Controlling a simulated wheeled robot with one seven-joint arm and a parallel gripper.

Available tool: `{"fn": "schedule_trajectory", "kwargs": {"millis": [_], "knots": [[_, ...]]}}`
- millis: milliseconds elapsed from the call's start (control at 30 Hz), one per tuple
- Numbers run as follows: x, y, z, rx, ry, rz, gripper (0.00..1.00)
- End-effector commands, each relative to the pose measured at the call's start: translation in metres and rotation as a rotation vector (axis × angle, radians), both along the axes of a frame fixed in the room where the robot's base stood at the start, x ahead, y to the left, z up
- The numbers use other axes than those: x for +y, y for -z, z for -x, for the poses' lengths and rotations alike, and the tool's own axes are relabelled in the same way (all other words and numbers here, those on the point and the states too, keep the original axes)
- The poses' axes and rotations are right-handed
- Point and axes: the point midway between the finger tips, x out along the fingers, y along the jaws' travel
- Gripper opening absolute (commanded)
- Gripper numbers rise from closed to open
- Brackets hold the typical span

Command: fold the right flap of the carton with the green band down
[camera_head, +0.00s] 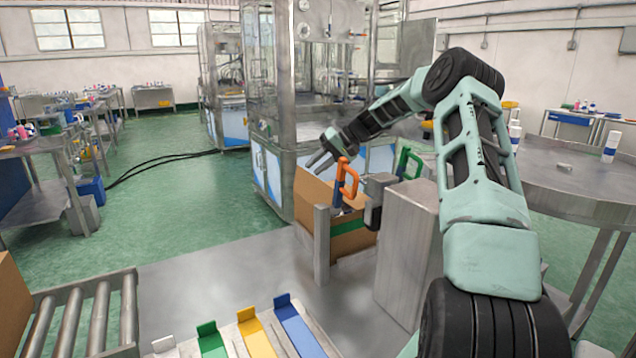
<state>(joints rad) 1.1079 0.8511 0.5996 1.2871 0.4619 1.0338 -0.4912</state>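The brown carton with the green band (346,227) stands behind metal posts in the middle of the view. A brown panel at its left (312,188) rises above the band; whether it is a flap or a wall is unclear. The carton's right side and right flap are hidden behind the orange handle, a dark grey block and a metal cabinet. My gripper (317,162) points down and left, just above the carton's far upper edge. Its fingers are small and overlap in this view, so their opening and any contact with the carton are unclear.
An orange handle (347,178) and a green handle (409,162) stand close around the carton. A metal cabinet (408,250) is at its right. A roller conveyor (91,318) and coloured strips (255,333) lie in front. A round table (580,180) is at right.

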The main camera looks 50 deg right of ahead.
Motion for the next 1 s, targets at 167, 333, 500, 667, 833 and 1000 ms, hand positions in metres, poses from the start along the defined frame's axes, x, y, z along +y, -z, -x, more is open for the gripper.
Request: {"fn": "schedule_trajectory", "kwargs": {"millis": [167, 333, 500, 667, 833, 1000], "knots": [[0.000, -0.017, 0.000, -0.001, -0.001, 0.001, 0.25], [0.000, -0.021, 0.000, 0.000, -0.001, -0.001, 0.25], [0.000, -0.021, 0.000, 0.001, -0.002, -0.001, 0.17], [0.025, -0.019, -0.004, 0.034, -0.074, 0.049, 0.00], [0.079, -0.009, 0.002, 0.157, -0.397, 0.303, 0.00], [0.123, -0.012, 0.021, 0.308, -0.877, 0.648, 0.00]]}}
